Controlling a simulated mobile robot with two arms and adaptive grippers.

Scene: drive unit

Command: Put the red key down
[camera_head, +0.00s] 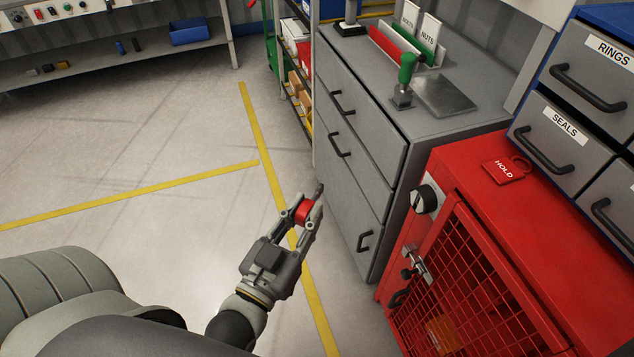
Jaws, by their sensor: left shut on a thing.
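My left gripper (311,207) is shut on the red key (303,212). Only a small red part of the key shows between the fingers. The gripper holds it in the air over the grey floor, in front of the grey drawer cabinet and to the left of the red cage cabinet. The gripper's fingers point up and away from me. My right gripper is not in view.
The red cabinet (455,190) has a mesh door with a latch, a black knob (425,199) and a red HOLD tag (507,170) on top. The grey cabinet top (470,62) bears a green-handled stamp (405,80), a metal plate (443,95) and card holders. Labelled drawers (566,127) stand at right.

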